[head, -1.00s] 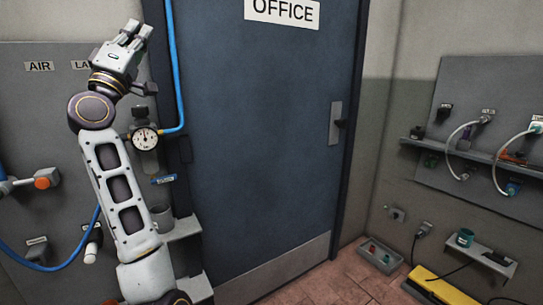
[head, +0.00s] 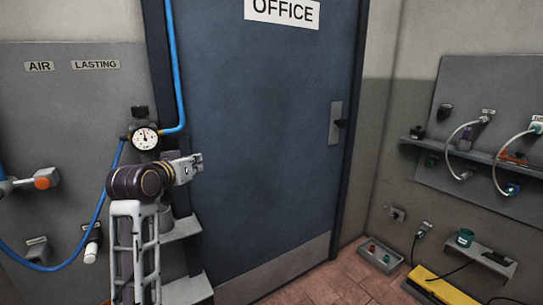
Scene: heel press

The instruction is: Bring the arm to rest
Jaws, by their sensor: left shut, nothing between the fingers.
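My left arm (head: 135,230) rises from the bottom of the head view at the left. Its wrist bends to the right. My left gripper (head: 198,162) is shut and empty, pointing right in front of the left part of the blue office door (head: 265,130). It appears just below and right of the round pressure gauge (head: 145,137). My right gripper is not in view.
A grey panel (head: 70,110) with blue hoses, an orange knob (head: 42,183) and a small shelf (head: 184,229) is behind my arm. At right are a wall panel (head: 480,95) with cables, a floor tray (head: 380,257) and a yellow block (head: 432,287). The floor before the door is clear.

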